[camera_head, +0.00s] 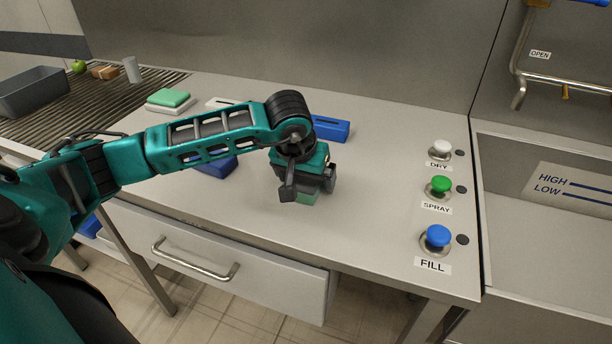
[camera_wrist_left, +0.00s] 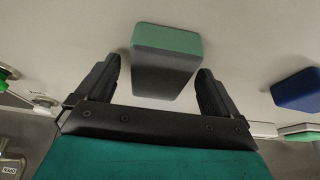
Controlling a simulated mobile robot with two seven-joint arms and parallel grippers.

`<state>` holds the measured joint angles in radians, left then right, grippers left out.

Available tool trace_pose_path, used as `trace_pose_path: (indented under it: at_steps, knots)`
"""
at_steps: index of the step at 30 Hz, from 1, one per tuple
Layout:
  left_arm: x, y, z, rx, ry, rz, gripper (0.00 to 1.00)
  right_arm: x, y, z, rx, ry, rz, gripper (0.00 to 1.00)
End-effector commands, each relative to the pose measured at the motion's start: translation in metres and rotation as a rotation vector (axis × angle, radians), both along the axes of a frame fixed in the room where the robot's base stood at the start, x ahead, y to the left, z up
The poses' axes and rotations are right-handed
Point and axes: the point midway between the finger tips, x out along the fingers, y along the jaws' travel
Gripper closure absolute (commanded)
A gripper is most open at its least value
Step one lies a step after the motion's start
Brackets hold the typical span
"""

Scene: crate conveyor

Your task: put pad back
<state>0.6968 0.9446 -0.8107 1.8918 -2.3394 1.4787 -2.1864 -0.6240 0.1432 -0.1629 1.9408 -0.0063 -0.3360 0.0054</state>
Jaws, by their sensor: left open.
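A small block-shaped pad, green on one face and dark grey on its side, stands on the counter beneath my left gripper (camera_head: 309,187). In the head view only a green part of the pad (camera_head: 307,198) shows below the fingers. In the left wrist view the pad (camera_wrist_left: 166,62) lies between and just beyond the two open fingers of my left gripper (camera_wrist_left: 159,72). A gap shows on both sides, so the fingers do not hold it. My right gripper is not in view.
A blue block (camera_head: 330,128) lies behind the gripper, and another blue item (camera_head: 213,168) is partly behind my arm. A green cloth-like stack (camera_head: 168,98) lies at the back left. Push buttons (camera_head: 437,187) stand on the right. The front middle of the counter (camera_head: 370,230) is clear.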

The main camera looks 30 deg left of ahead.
Motion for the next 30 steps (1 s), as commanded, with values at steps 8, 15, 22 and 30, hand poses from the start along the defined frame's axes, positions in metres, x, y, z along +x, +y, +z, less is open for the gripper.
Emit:
trace_pose_path:
  at_steps: [8, 15, 22, 30]
  knots:
    - [-0.018, -0.005, 0.051, 0.001, -0.007, -0.002, 0.05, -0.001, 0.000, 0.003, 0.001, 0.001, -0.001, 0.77]
    - [-0.036, -0.009, 0.094, 0.001, -0.004, 0.000, 0.05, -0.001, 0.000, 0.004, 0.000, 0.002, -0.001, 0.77]
    - [-0.044, -0.011, 0.111, -0.001, -0.001, 0.000, 0.05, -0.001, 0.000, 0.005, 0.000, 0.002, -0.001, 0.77]
    - [-0.045, -0.011, 0.112, 0.000, -0.001, 0.001, 0.05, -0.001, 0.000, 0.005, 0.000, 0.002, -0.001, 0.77]
